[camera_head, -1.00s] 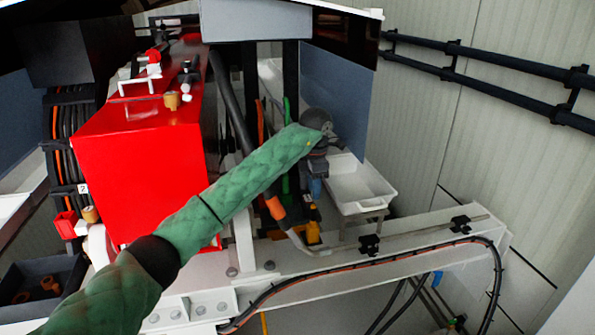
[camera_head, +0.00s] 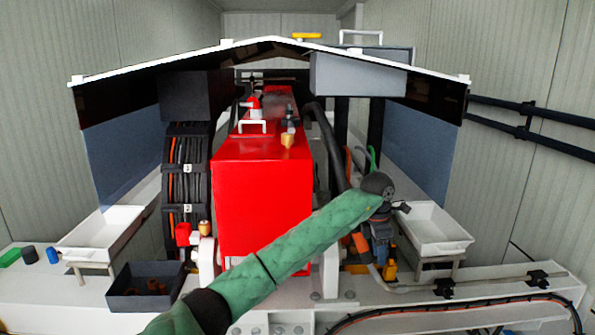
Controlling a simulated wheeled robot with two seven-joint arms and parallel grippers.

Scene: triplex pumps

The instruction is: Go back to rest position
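My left arm, in a green quilted sleeve, reaches from the bottom of the head view up and to the right, across the front of the red pump housing (camera_head: 262,200). It ends in a round grey wrist. My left gripper (camera_head: 381,240) hangs below that wrist, to the right of the red housing, among hoses and small orange and yellow parts. Its fingers are small and dark, so I cannot tell whether they are open or shut, or hold anything. My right gripper is not in view.
White trays stand at the left (camera_head: 103,232) and right (camera_head: 433,228). A dark bin (camera_head: 146,287) with brown parts sits front left on the white frame. A white-edged roof (camera_head: 270,42) covers the pump. Black pipes (camera_head: 535,120) run along the right wall.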

